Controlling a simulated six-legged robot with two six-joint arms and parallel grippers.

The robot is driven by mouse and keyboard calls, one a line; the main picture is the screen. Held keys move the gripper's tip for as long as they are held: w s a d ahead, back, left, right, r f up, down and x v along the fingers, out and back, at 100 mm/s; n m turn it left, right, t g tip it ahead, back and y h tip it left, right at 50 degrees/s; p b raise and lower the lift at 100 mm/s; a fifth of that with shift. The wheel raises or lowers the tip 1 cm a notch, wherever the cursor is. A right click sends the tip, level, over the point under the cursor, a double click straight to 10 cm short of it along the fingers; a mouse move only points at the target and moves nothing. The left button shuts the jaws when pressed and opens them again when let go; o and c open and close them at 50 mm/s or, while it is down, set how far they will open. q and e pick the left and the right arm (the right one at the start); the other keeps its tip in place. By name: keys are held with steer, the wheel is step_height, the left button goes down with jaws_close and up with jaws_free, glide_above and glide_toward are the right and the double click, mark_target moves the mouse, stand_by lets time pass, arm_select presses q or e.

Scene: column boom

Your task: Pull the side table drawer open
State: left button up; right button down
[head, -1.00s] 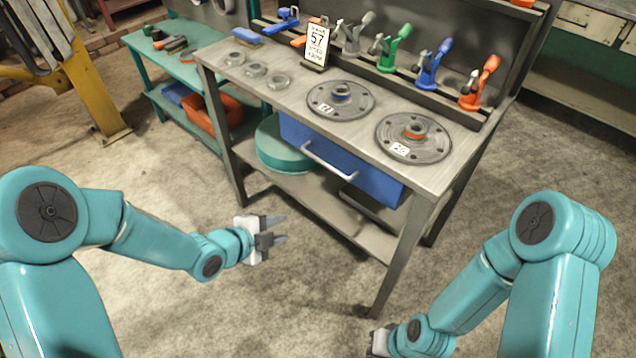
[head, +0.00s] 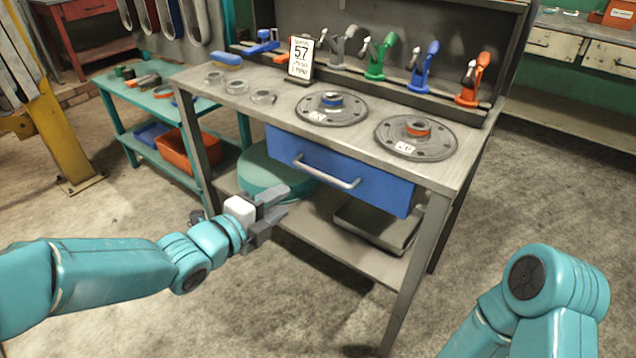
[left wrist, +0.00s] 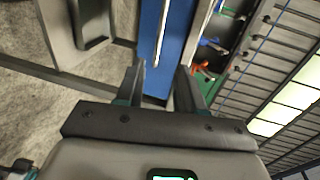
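The side table drawer (head: 340,172) is a blue front under the grey table top, with a pale bar handle (head: 327,172) across it. It looks shut. My left gripper (head: 277,207) is in front of the table, left of and below the handle, apart from it and empty. In the left wrist view the blue drawer front (left wrist: 173,50) and its handle (left wrist: 162,38) lie beyond my fingers, which stand apart with a gap between them (left wrist: 160,85). Of my right arm only the upper links show in the head view; its gripper is out of view.
The table top holds two round flanges (head: 332,108), (head: 416,137), a number sign (head: 300,58) and a row of coloured clamps. A teal round container (head: 268,172) and a dark tray (head: 372,226) are on the lower shelf. A teal bench (head: 121,127) stands left. The floor in front is clear.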

arm_select(q)
glide_toward(320, 178)
steer(key=d+r, duration=0.1)
steer(key=d, duration=0.1)
steer(key=w+d+r, duration=0.2)
steer(key=d, duration=0.1)
steer(key=shift+d, duration=0.35)
steer(key=shift+s, duration=0.1)
jaws_close()
